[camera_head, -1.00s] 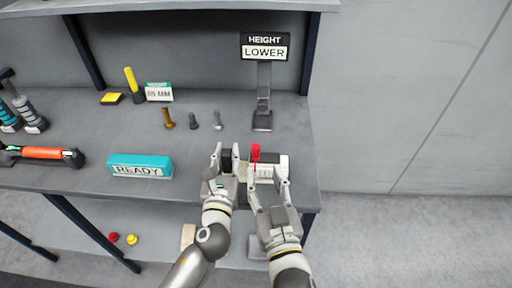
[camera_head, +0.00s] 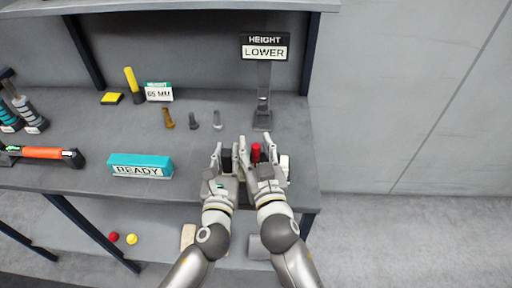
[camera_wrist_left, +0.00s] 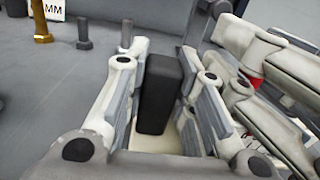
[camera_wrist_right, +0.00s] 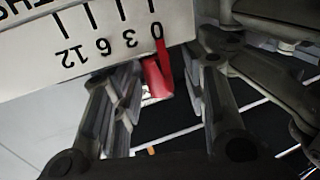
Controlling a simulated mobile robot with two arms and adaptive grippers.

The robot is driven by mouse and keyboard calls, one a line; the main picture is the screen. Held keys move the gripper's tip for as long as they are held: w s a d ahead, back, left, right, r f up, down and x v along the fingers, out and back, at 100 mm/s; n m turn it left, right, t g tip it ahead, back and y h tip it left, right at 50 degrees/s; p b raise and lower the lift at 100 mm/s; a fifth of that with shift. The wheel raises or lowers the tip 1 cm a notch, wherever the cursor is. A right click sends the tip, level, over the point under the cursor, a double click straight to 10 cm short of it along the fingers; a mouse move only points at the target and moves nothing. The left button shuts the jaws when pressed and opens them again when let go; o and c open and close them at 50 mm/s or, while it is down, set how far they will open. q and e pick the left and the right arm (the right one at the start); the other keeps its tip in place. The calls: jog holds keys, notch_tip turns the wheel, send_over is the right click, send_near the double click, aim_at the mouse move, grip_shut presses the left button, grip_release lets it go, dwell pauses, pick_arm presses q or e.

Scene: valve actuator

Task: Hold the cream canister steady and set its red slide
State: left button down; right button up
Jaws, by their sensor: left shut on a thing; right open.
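The cream canister (camera_head: 284,165) lies near the front right edge of the bench, mostly hidden by my grippers. My left gripper (camera_head: 228,158) is shut on the black block (camera_wrist_left: 158,92) at the canister's left end. The red slide (camera_head: 256,152) stands up at the canister. My right gripper (camera_head: 260,157) is open, its fingers on either side of the slide. In the right wrist view the red slide (camera_wrist_right: 157,76) shows between the open fingers, its thin pointer near the 0 of the canister's printed scale (camera_wrist_right: 95,40). I cannot tell whether a finger touches it.
A sign (camera_head: 264,47) reading HEIGHT LOWER stands behind the canister. Several bolts (camera_head: 192,121) stand at the back left of my grippers. A teal READY block (camera_head: 140,166) lies left, with an orange-handled tool (camera_head: 42,153) beyond it. The bench between block and left gripper is clear.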

pick_arm(q)
jog(key=shift+f, duration=0.25)
pick_arm(e)
grip_shut()
jog(key=d, duration=0.4)
jog(key=shift+f, duration=0.15)
pick_arm(q)
jog(key=shift+a, duration=0.15)
pick_arm(e)
jog(key=shift+d, duration=0.1)
grip_release()
jog(key=shift+d, duration=0.15)
jog(key=shift+a, duration=0.2)
jog(key=shift+s, duration=0.15)
